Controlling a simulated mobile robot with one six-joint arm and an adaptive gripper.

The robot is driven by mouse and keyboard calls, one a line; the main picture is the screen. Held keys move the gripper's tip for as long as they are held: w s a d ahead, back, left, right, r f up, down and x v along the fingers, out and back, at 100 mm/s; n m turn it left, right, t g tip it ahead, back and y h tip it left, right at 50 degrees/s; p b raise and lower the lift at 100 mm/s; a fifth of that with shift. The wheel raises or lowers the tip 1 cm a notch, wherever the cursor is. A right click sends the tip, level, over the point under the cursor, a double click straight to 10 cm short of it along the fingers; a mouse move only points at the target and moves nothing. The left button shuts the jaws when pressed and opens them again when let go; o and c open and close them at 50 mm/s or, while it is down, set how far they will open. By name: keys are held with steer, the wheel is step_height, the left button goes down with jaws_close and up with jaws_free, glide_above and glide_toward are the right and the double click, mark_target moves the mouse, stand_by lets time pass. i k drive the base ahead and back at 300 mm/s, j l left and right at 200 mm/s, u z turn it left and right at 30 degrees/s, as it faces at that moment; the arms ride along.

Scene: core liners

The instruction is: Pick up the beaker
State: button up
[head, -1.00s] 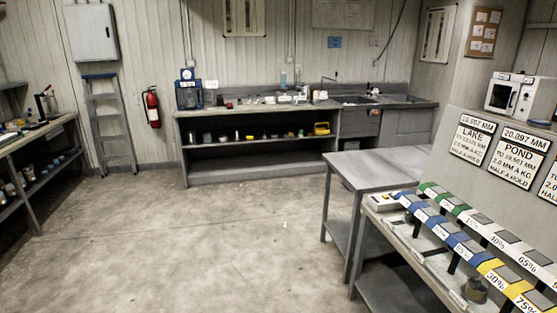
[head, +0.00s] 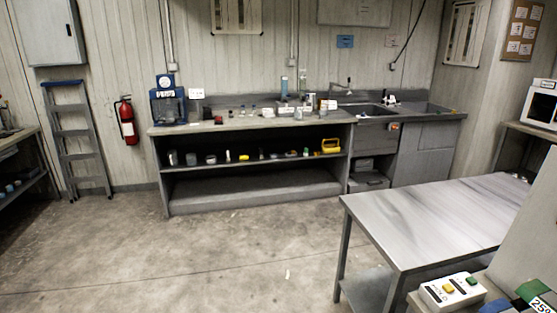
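I cannot single out the beaker with certainty. Several small vessels and items stand on the far bench (head: 225,125), too small to tell apart. Among them are a bluish bottle (head: 284,87) and a tall clear vessel (head: 302,80) near the right of its top. More small jars and containers line the shelf (head: 215,165) below. My gripper is not in view.
A bare metal table (head: 440,215) stands at the right, with a white control box (head: 453,290) in front of it. A sink (head: 365,110) adjoins the far bench. A ladder (head: 75,140) and fire extinguisher (head: 126,121) are at left.

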mark_target(298, 113)
steer(key=i, duration=1.4)
steer(key=i+j, duration=0.1)
steer(key=i, duration=1.3)
steer(key=i+z, duration=0.1)
steer(key=i, duration=1.35)
steer(key=i+j+z, duration=0.1)
steer(key=i+z, duration=0.25)
steer(key=i+j+z, duration=0.15)
steer(key=z, duration=0.2)
steer(key=i+j+z, duration=0.2)
steer(key=z, duration=0.15)
steer(key=i+j, duration=0.25)
steer(key=i+j+z, duration=0.1)
steer(key=j, duration=0.35)
steer(key=i+j, duration=0.55)
steer(key=j, duration=0.2)
steer(key=i+j+z, duration=0.1)
steer(key=j, duration=0.25)
steer(key=i, duration=0.1)
